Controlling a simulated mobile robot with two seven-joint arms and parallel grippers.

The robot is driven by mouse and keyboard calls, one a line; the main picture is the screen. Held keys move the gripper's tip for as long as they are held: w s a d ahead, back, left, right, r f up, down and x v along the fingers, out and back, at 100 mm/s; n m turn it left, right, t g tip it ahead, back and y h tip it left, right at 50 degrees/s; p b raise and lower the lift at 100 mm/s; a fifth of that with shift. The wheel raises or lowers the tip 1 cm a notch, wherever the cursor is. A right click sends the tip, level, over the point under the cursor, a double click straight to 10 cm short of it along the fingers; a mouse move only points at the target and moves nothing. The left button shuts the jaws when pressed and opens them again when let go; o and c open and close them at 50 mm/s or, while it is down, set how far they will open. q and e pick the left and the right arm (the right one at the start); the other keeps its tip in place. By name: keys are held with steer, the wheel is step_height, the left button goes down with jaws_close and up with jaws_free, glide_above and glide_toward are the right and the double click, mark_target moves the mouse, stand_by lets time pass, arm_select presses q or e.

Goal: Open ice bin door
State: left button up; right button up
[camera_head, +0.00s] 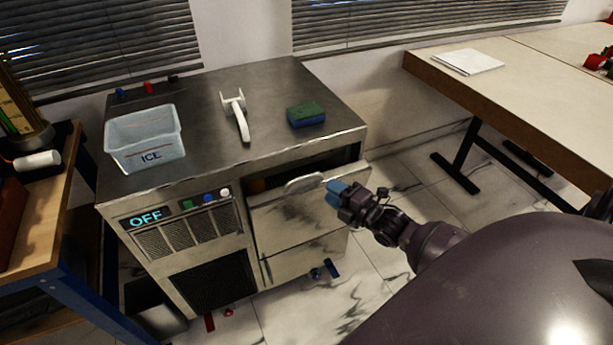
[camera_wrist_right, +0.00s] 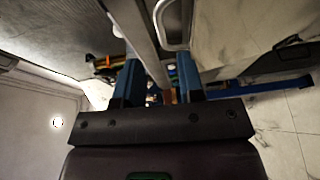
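The ice machine is a metal cabinet with a steel top (camera_head: 200,115) and a lit "OFF" display. Its ice bin door (camera_head: 300,220) is tilted out at the top, leaving a dark gap below the counter edge. A pale handle (camera_head: 304,183) sits at the door's top. My right gripper (camera_head: 337,187) is at the door's upper right corner, beside the handle. In the right wrist view its blue fingers (camera_wrist_right: 159,85) stand apart, and the door's top edge (camera_wrist_right: 138,28) runs toward the space between them. Contact cannot be told. My left gripper is not in view.
On the steel top are a clear ICE tub (camera_head: 146,140), a white scoop (camera_head: 236,114) and a green-blue sponge (camera_head: 306,114). A wooden table (camera_head: 500,85) stands at right, a blue-legged bench (camera_head: 60,180) at left.

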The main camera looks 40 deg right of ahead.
mark_target(308, 177)
steer(key=w, duration=0.3)
steer(key=w+a, duration=0.1)
steer(key=w, duration=0.2)
steer(key=w+b, duration=0.1)
steer(key=w, duration=0.2)
steer(key=shift+a+f, duration=0.2)
jaws_close()
